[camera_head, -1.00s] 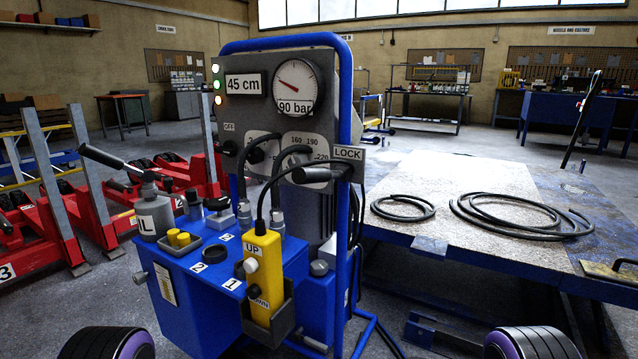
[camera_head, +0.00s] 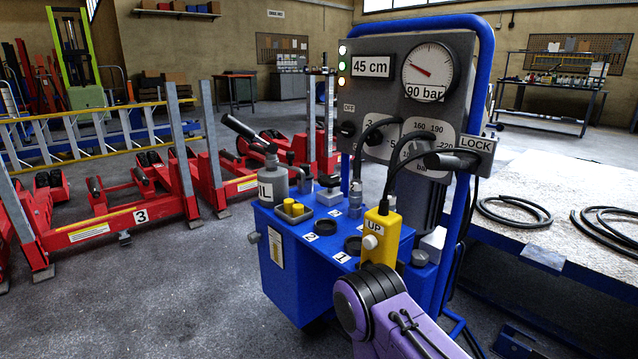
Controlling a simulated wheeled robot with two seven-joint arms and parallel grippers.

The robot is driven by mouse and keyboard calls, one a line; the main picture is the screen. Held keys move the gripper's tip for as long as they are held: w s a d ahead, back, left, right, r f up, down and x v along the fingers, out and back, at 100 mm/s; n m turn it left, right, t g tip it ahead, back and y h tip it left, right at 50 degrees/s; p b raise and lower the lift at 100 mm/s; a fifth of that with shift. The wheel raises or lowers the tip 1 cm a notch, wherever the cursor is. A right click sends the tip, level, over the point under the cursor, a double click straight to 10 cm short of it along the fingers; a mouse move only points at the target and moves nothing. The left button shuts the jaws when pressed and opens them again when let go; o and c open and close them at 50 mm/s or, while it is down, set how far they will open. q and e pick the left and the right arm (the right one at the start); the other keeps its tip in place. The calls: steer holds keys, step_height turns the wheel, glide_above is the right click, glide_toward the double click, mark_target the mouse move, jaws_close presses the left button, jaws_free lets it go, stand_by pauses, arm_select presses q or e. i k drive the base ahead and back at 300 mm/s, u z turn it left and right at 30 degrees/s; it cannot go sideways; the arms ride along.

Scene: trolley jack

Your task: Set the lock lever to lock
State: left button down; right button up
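The lock lever (camera_head: 452,160), with a black cylindrical grip, sticks out from the lower right of the grey control panel (camera_head: 385,85). A purple and black link of my arm shows at the bottom, in front of the blue cart and covering the lower part of the yellow pendant (camera_head: 379,236). Neither gripper is in view, and nothing of mine is seen touching the lever.
The blue cart (camera_head: 275,285) carries an oil can (camera_head: 272,180) and a blue tube frame (camera_head: 487,50) around the panel. Black hoses loop near the lever. A platform with coiled hoses (camera_head: 514,211) stands right. Red jacks (camera_head: 110,215) stand left; the floor before them is clear.

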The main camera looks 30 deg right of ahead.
mark_target(433, 161)
steer(key=u, duration=0.8)
steer(key=k, duration=0.2)
steer(key=z, duration=2.75)
